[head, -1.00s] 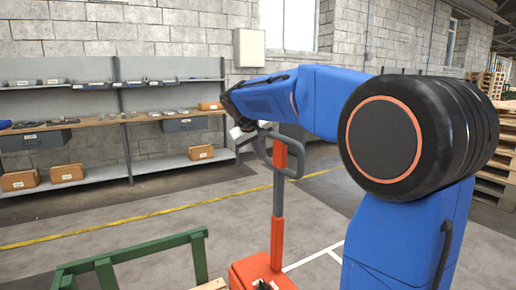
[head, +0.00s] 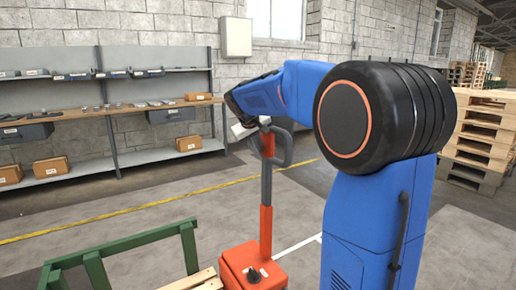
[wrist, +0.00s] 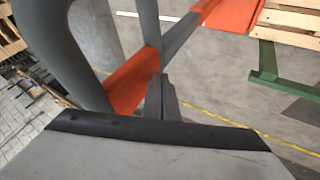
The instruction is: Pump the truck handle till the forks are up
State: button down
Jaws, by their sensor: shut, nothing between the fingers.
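The pallet truck's handle (head: 283,148) is a grey loop with an orange piece on top of a grey and orange shaft (head: 265,232). The shaft stands nearly upright on the orange truck body (head: 238,268). My gripper (head: 243,129) is at the upper left of the loop. In the wrist view my gripper (wrist: 160,96) is shut and empty. Its fingertips overlap the handle's orange piece (wrist: 130,83) in that picture; I cannot tell whether they touch. The grey loop (wrist: 88,60) curves at the left. The forks are not visible.
A green frame (head: 120,246) and wooden slats (head: 196,281) are at the front left, beside the truck. Shelving with boxes (head: 55,120) lines the back wall. Stacked pallets (head: 485,130) stand at the right. The floor behind the truck is clear, with a yellow line.

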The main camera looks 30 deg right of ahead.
jog(key=d+f+y, duration=0.3)
jog(key=d+f, duration=0.1)
jog(key=d, duration=1.2)
jog(key=w+d+f+m+y, duration=0.1)
jog(key=d+f+y, duration=0.2)
jog(key=d, duration=1.4)
jog(key=shift+f+g+y, duration=0.3)
jog(key=shift+f, duration=0.2)
jog(key=shift+m, duration=0.3)
jog(key=shift+a, duration=0.15)
